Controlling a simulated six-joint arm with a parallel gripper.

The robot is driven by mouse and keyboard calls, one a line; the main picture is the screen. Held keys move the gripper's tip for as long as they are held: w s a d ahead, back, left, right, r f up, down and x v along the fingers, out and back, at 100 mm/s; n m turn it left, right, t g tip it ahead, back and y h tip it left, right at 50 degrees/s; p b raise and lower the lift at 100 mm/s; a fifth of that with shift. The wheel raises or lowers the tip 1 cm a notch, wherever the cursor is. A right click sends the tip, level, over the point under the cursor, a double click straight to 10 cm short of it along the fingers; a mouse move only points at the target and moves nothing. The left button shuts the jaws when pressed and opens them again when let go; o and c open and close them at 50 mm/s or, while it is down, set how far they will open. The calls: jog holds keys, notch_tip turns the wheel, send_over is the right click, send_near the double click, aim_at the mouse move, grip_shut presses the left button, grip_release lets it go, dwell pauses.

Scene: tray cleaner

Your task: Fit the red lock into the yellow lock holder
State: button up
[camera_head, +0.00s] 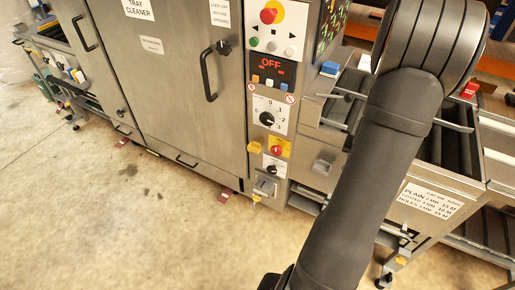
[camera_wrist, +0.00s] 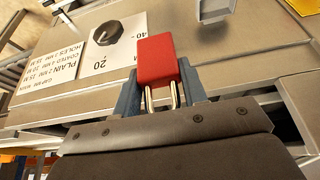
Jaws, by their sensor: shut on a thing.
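The red lock (camera_wrist: 157,58) is a rounded red block with a metal shackle, in the upper middle of the wrist view. My gripper (camera_wrist: 160,92) is shut on it around the shackle, with the red body sticking out past the fingertips. In the head view my gripper is hidden behind my arm. A small red thing (camera_head: 470,89) shows right of my arm there; I cannot tell if it is the same lock. A yellow plate with a red knob (camera_head: 279,148) and a small yellow piece (camera_head: 256,199) are on the machine front. I cannot tell which is the yellow lock holder.
The steel tray cleaner (camera_head: 180,80) fills the left and middle, with a control panel (camera_head: 270,75). A conveyor frame with a printed sign (camera_head: 428,199) stands at right. The wrist view shows a numbered dial (camera_wrist: 107,33) near the lock. The concrete floor (camera_head: 110,220) in front is open.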

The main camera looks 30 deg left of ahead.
dwell(0.5)
notch_tip(320, 180, down, 6)
jog(key=s, duration=0.2)
send_over(256, 143)
jog(key=s, duration=0.2)
notch_tip(256, 143, down, 6)
jog(key=shift+w+f, duration=0.15)
jog(key=shift+f, duration=1.45)
jog(key=shift+f, duration=0.15)
